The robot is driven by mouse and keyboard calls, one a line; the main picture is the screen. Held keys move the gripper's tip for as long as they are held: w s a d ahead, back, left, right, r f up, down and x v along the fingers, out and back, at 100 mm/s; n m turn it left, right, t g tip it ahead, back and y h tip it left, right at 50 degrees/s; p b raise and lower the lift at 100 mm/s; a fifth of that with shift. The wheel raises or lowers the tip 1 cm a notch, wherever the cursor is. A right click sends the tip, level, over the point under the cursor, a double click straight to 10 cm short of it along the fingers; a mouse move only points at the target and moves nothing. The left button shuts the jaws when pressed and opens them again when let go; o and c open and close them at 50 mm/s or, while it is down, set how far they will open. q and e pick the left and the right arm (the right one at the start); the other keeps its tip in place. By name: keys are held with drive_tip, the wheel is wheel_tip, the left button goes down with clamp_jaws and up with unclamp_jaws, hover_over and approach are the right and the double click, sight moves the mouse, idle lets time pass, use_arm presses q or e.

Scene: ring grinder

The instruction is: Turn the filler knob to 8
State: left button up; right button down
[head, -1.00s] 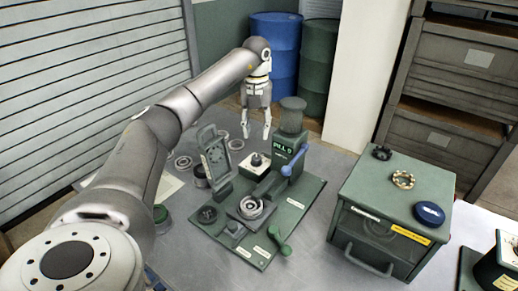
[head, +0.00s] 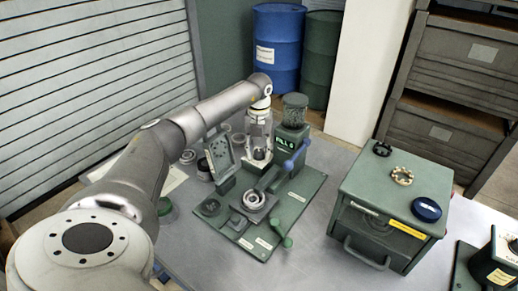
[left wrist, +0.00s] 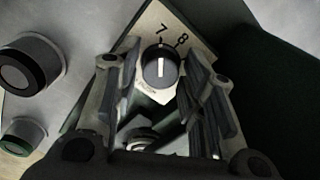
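The filler knob (left wrist: 160,68) is a round dark dial with a white line, on a pale plate marked 7 and 8. In the left wrist view its line points up towards the 7, with the 8 to the right. My left gripper (head: 258,158) is open and points down over the knob beside the filler (head: 292,136). In the left wrist view its fingers (left wrist: 158,92) stand on either side of the knob, apart from it as far as I can tell. The green display (head: 285,143) reads FILL and a digit too small to tell. My right gripper is not in view.
The filler's post and blue lever (head: 296,158) stand just right of my left gripper. A round fixture (head: 253,200) sits on the green baseplate (head: 295,205) in front. An upright dark plate (head: 221,152) is to the left. A green drawer cabinet (head: 350,190) stands farther right.

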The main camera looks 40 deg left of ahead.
use_arm(q)
drive_tip(key=c, duration=0.8)
drive_tip(key=m, duration=0.3)
drive_tip(key=shift+m, duration=0.4)
drive_tip(key=shift+r+m+b, duration=0.1)
drive_tip(key=shift+m+b, duration=0.25)
drive_tip(key=shift+m, duration=1.65)
drive_tip(key=o, duration=0.8)
